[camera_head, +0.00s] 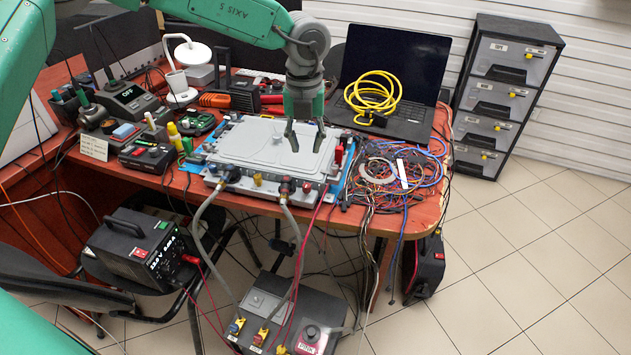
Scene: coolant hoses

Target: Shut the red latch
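A grey lidded case (262,150) lies on the wooden table. A small red part (338,155) stands at the case's right edge and may be the red latch; its exact position is too small to tell. Another dark and red fitting (286,186) sits on the case's front edge, where a hose joins. My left gripper (306,143) points down above the right half of the lid, to the left of the red part. Its two fingers are apart with nothing between them. My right gripper is not in view.
A black laptop (398,75) with a coiled yellow cable (372,97) stands behind the case. Tangled wires (395,175) cover the table to its right. Grey hoses (209,205) run from the case's front to a dark box (290,310) on the floor.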

